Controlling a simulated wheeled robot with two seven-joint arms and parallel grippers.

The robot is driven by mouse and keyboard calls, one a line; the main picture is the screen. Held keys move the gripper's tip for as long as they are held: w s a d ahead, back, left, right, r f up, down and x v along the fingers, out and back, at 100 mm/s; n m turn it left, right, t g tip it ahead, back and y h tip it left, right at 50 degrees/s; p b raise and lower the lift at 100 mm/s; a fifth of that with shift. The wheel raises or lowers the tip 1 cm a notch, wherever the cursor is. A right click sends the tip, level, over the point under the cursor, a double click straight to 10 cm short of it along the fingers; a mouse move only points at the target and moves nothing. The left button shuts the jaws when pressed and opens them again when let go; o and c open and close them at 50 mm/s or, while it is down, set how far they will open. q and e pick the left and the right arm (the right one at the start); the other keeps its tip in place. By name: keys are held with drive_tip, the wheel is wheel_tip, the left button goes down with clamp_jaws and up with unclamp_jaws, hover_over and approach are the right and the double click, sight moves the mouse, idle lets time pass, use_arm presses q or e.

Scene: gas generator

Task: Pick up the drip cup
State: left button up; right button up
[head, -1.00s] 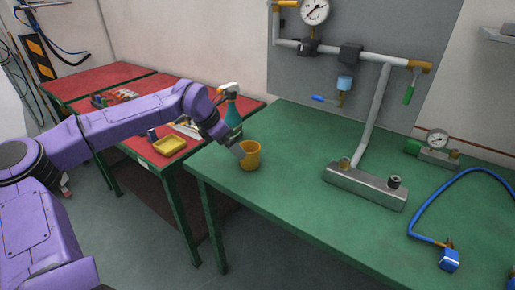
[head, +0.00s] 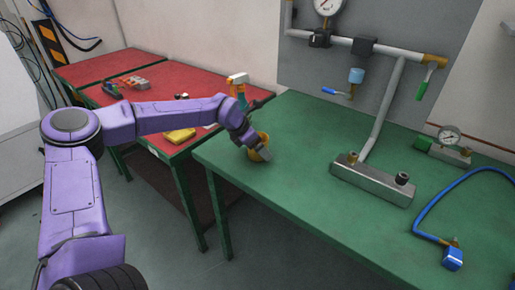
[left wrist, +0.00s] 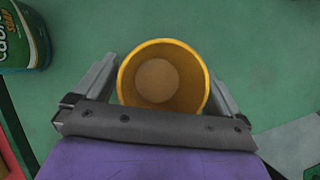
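The drip cup is the orange-yellow cup (head: 264,140) at the left end of the green table. In the head view my left gripper (head: 260,152) is at the cup and hides part of it. In the left wrist view the cup (left wrist: 163,52) is upright, seen from above, and looks empty. The fingers of my left gripper (left wrist: 164,82) stand spread on either side of it, close to its wall. I cannot make out firm contact on both sides. My right gripper is not in view.
A spray bottle (head: 240,90) stands behind the cup; its label (left wrist: 15,35) shows in the wrist view. A metal block with a pipe (head: 372,182), a gauge (head: 450,135) and a blue hose (head: 430,205) are on the right. The green table (head: 290,175) is clear between.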

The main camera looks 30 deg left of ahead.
use_arm(q)
drive_tip(key=c, duration=0.9)
